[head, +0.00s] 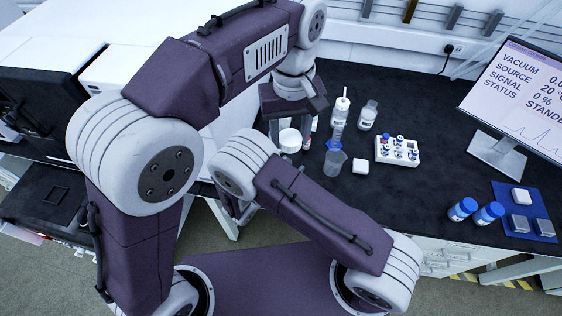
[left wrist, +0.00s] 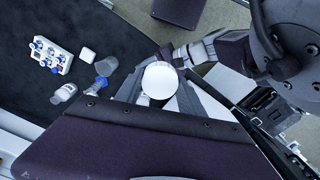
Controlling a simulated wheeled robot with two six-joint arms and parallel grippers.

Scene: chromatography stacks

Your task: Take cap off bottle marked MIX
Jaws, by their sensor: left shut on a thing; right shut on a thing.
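A round white cap (left wrist: 160,82) sits between the fingers of my left gripper (left wrist: 165,92) in the left wrist view. In the head view the same white top (head: 290,138) shows under my left gripper (head: 289,122), at the bench's front edge. The left gripper is shut on it. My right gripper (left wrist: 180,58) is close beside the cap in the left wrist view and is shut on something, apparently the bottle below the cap. That bottle is mostly hidden, and no MIX marking can be read. In the head view my right gripper is hidden behind its own arm.
Two blue-capped jars (head: 475,212) stand by a blue mat (head: 540,205). A monitor (head: 518,95) stands at right.

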